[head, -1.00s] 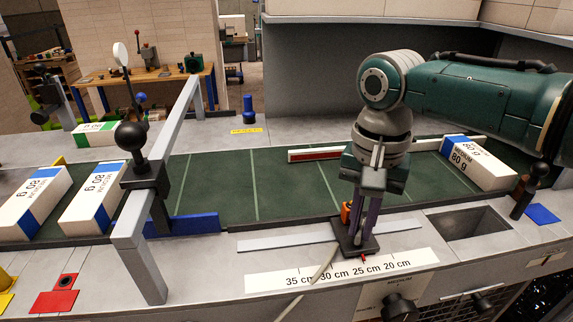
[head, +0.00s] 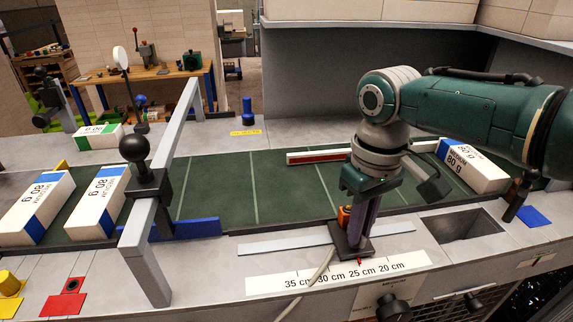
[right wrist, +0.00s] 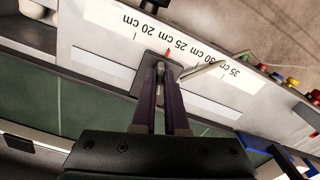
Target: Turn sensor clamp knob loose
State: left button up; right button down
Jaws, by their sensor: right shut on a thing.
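The sensor clamp is a dark block (head: 352,252) on the rail (head: 285,243) at the front edge of the green belt. An orange sensor part (head: 344,216) stands on its far left side. A small red pointer on the clamp is near the 25 cm mark of the white scale (head: 270,285). My right gripper (head: 357,236) points down onto the clamp and is shut on its knob, which the fingers mostly hide. In the right wrist view, the purple-sided fingers (right wrist: 164,72) close together over the dark clamp plate (right wrist: 148,84). My left gripper is not in view.
A grey gate bar with a black ball knob (head: 134,148) crosses the belt (head: 280,185) at left. White-and-blue reams (head: 100,203) lie left of it, another ream (head: 470,165) at right. A cable (head: 322,268) runs from the clamp. A rectangular opening (head: 462,225) is at right.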

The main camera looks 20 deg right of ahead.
jog(key=n, duration=0.4)
jog(key=shift+d+n, duration=0.1)
jog(key=shift+n, duration=0.6)
jog(key=c, duration=0.9)
grip_release()
jog(key=shift+c, duration=0.2)
jog(key=shift+r, duration=0.1)
jog(key=shift+r, duration=0.3)
notch_tip(320, 180, up, 9)
